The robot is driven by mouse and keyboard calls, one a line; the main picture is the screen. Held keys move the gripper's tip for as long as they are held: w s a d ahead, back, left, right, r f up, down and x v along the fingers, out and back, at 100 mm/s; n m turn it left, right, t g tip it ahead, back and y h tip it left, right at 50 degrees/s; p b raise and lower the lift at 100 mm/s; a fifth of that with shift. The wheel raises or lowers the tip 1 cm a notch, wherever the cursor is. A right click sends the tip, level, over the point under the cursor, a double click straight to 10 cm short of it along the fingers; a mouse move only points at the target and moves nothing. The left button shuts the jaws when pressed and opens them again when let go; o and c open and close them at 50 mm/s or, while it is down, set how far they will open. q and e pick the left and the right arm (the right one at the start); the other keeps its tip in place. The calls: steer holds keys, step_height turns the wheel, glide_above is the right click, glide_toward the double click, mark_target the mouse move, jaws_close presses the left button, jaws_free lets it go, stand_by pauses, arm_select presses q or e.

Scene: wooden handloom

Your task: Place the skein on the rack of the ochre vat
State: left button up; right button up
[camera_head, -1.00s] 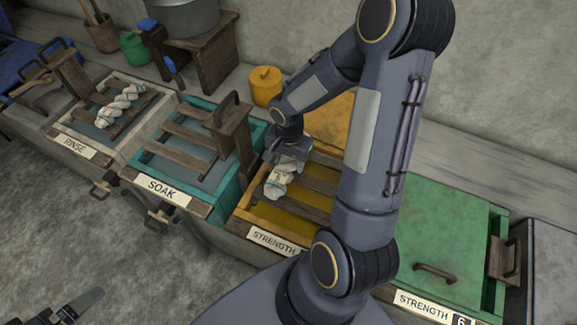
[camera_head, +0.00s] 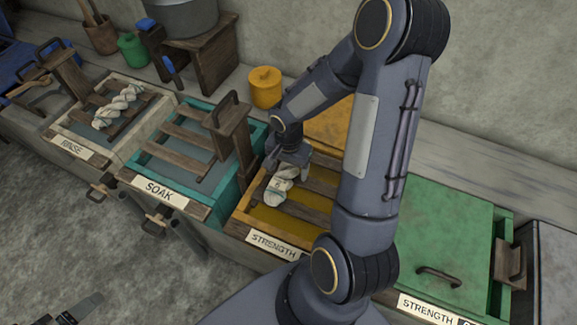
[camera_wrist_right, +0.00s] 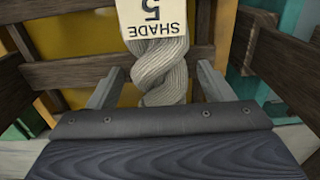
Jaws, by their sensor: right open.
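The pale twisted skein (camera_head: 278,190) lies on the wooden slats of the rack (camera_head: 317,187) over the yellow-ochre vat (camera_head: 262,221). In the right wrist view the skein (camera_wrist_right: 160,68) carries a tag reading "SHADE 5". My right gripper (camera_head: 284,168) is just above the skein's far end. In the right wrist view its fingers (camera_wrist_right: 158,90) stand apart on either side of the skein, with gaps visible. My left gripper (camera_head: 80,309) shows only partly at the lower left edge, away from the vats; its jaw state is unclear.
The teal soak vat (camera_head: 200,203) is left of the ochre vat. Beyond it is the rinse vat (camera_head: 65,128), with another skein (camera_head: 118,105) on its rack. A green lidded vat (camera_head: 440,245) is to the right. A yellow pot (camera_head: 265,88) stands behind.

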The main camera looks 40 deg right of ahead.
mark_target(288, 166)
step_height(288, 166, up, 11)
steer(key=p, duration=0.1)
steer(key=s+a+r+n+t+y, duration=0.3)
steer(key=s+a+r+n+t, duration=0.2)
steer(key=s+a+r+n, duration=0.5)
steer(key=shift+s+a+r+n+t+y, duration=0.25)
steer(key=shift+s+n+y, duration=0.2)
steer(key=shift+s, duration=1.2)
steer(key=shift+d, duration=0.1)
